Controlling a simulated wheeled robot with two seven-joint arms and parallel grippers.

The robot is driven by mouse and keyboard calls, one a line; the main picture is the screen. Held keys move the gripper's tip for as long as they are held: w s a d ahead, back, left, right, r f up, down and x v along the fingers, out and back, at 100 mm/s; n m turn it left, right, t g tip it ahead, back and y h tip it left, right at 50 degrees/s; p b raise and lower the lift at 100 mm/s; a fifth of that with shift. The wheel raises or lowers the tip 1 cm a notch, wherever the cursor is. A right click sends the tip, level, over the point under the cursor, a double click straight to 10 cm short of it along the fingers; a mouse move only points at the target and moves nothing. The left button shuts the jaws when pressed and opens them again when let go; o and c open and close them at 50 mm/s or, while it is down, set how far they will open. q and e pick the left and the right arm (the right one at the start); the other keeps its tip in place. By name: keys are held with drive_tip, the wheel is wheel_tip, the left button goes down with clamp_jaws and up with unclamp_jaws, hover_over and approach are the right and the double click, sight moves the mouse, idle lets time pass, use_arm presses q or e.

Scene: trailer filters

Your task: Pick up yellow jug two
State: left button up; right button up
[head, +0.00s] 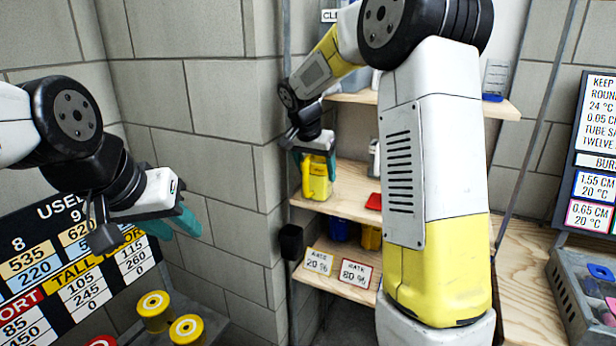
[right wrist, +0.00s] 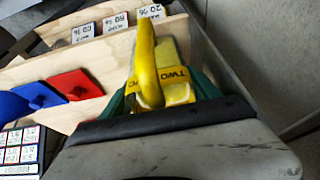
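Yellow jug two (head: 317,183) is upright at the left end of the middle shelf, near the wall. I cannot tell whether its base touches the board. My right gripper (head: 315,158) reaches it from above. In the right wrist view the jug (right wrist: 178,92) shows its curved handle and a label reading "TWO". The green fingers of my right gripper (right wrist: 165,98) lie close against both sides of it and look shut on it; their tips are hidden. My left gripper (head: 178,222) is empty and open at the left, before the dark board.
The wooden shelf (head: 350,215) also holds a red item (head: 374,201). A black cup (head: 291,242) hangs by the left post. Yellow spools (head: 187,329) stand at lower left. A grey crate (head: 572,300) is at right.

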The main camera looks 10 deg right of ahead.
drive_tip(key=c, duration=1.1)
drive_tip(key=shift+r, duration=0.1)
drive_tip(key=shift+c, duration=0.5)
drive_tip(key=shift+r, duration=0.2)
